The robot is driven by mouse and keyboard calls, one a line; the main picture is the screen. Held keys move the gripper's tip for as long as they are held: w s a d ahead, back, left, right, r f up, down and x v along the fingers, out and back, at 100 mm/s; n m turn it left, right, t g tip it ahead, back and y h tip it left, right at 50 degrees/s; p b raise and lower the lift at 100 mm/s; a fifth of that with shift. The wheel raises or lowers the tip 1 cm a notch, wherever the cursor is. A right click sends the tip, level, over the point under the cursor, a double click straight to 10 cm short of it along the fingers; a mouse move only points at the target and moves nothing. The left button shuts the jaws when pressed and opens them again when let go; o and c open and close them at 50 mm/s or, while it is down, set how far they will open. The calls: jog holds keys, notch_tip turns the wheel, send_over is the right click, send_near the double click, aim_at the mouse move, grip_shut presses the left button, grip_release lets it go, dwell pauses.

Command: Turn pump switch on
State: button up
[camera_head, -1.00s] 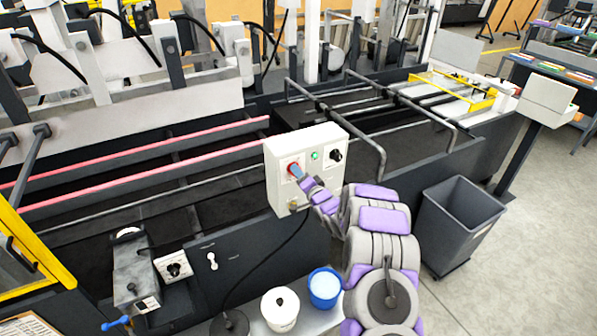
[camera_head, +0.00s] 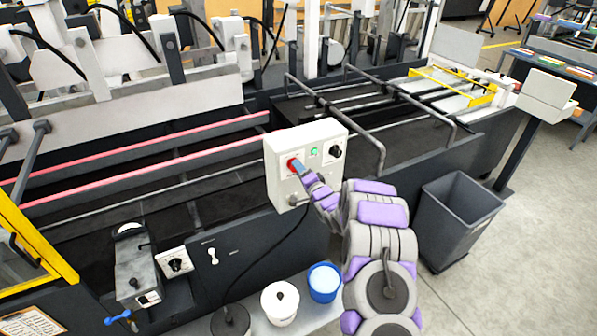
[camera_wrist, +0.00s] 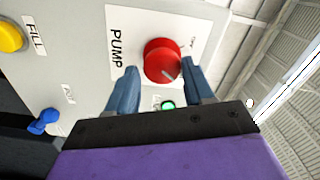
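The pump switch is a red round knob (camera_wrist: 162,60) beside the label "PUMP" in the wrist view. A white pointer line shows on its face, toward the lower right. It also shows as a red spot (camera_head: 292,163) on the white control box (camera_head: 318,178) in the head view. My gripper (camera_wrist: 160,72) has its two blue fingers apart, with the knob between their tips. The right finger is close to the knob's edge; a gap shows at the left one. I cannot tell whether either touches. In the head view my gripper (camera_head: 299,167) is at the box's front.
A green button (camera_head: 314,151) and a black knob (camera_head: 336,151) share the panel. The wrist view shows a yellow button (camera_wrist: 10,36) labelled "FILL" and a blue knob (camera_wrist: 43,122). Below the box stand a white pot (camera_head: 280,304) and a blue-rimmed bucket (camera_head: 324,283).

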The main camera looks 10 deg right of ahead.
jog(key=shift+o, duration=1.3)
jog(key=shift+d, duration=0.1)
jog(key=v, duration=1.7)
jog(key=shift+s+b, duration=0.15)
jog(key=shift+b, duration=0.25)
